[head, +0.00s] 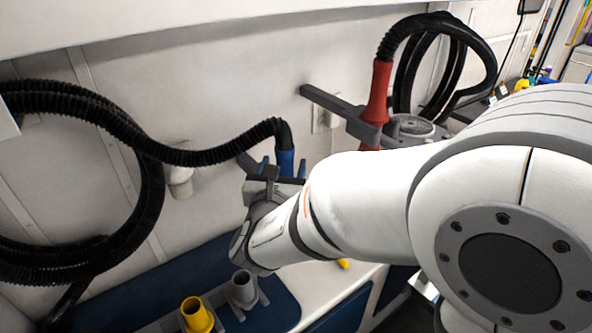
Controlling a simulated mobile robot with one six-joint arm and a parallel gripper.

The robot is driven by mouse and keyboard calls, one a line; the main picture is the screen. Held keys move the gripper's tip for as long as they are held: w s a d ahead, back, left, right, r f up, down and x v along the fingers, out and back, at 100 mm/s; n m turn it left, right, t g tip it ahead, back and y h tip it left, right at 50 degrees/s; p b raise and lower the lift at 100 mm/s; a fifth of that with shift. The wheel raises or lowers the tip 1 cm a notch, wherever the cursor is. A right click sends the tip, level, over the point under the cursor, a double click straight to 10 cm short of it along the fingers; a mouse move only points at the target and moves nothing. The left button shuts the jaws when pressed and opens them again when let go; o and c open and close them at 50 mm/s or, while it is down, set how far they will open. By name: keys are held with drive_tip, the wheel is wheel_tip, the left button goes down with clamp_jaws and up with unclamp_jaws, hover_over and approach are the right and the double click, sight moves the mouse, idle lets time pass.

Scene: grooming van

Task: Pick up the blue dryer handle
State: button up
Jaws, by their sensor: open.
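The blue dryer handle (286,161) hangs at the end of a black corrugated hose (215,155), near the white wall. Its lower part is hidden behind my gripper (283,172). My gripper is open and right at the handle, with narrow blue tips showing to the left and right of it. I cannot tell whether the fingers touch the handle. Part of a dark grey wall bracket (246,161) shows just left of the handle.
A red dryer handle (377,92) with its own black hose sits in a grey bracket (335,103) to the right. A yellow nozzle (196,316) and a grey nozzle (243,289) stand below on a blue mat (283,303). A coiled hose fills the left side.

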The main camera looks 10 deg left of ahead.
drive_tip(key=shift+w+a, duration=0.1)
drive_tip(key=shift+w, duration=1.15)
drive_tip(key=c, duration=1.1)
drive_tip(key=shift+r, duration=0.1)
drive_tip(key=shift+c, duration=0.2)
